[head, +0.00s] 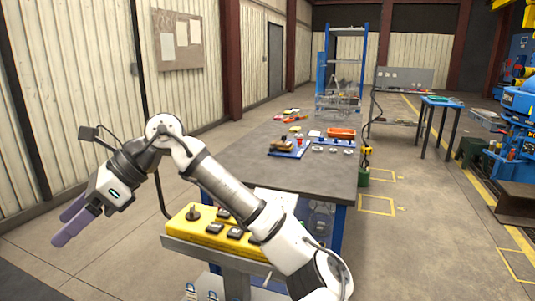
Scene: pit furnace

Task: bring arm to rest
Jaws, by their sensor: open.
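My gripper (74,220) is at the left of the head view, over the open floor and to the left of the workbench. Its two purple fingers are apart and point down to the left. Nothing is seen between them. My arm reaches from the lower right, up to a raised bend, then down to the gripper. The gripper touches nothing that I can see.
A yellow panel with dark parts (200,238) lies under my arm. A grey workbench (245,165) holds an orange tray (341,132) and several small items. A blue rack (362,60) and a blue side table (441,102) stand behind. The left floor is clear.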

